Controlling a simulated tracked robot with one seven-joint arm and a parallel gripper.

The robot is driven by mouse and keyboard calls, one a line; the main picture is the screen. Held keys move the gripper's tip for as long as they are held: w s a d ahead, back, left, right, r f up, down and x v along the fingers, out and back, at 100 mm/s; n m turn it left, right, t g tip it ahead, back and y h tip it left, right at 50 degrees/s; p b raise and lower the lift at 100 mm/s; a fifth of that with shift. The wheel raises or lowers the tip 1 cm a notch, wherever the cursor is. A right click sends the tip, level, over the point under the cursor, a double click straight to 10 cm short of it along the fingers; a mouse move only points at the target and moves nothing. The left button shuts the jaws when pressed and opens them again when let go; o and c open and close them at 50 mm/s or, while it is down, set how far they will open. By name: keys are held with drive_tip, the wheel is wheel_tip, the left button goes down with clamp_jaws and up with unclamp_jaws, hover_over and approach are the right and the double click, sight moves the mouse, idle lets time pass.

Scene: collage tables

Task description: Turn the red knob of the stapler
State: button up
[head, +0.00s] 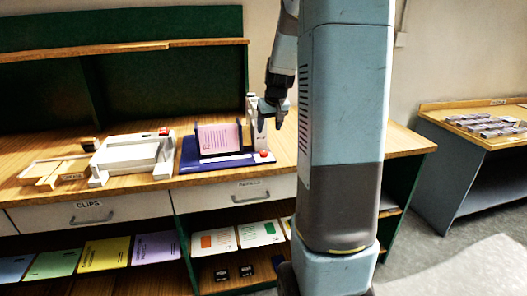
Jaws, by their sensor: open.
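A machine with a dark blue base (215,165) stands on the wooden worktop, with pink sheets (219,138) upright in it and a white post at its right. A small red knob (263,154) sits at its front right corner. My gripper (271,124) points down just above and slightly right of this knob, apart from it in the picture, open and empty, partly in front of the white post. A white machine (127,156) to the left also has a red part (164,131) on top. I cannot tell for certain which machine is the stapler.
A wooden tray (58,172) lies at the left of the worktop. Drawers with labels and shelves with coloured folders (104,252) are below. A side table (478,140) with several small packs stands at the right. My own column hides part of the worktop.

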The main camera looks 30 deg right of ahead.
sight(264, 153)
drive_tip(key=x, duration=1.3)
drive_tip(key=shift+w+f, duration=0.15)
drive_tip(key=shift+f, duration=0.15)
drive_tip(key=shift+c, duration=0.2)
drive_tip(key=c, duration=1)
drive_tip(key=shift+a+m, duration=0.15)
drive_tip(key=shift+m, duration=0.25)
drive_tip(key=shift+m+h, duration=0.4)
drive_tip(key=shift+m, duration=0.4)
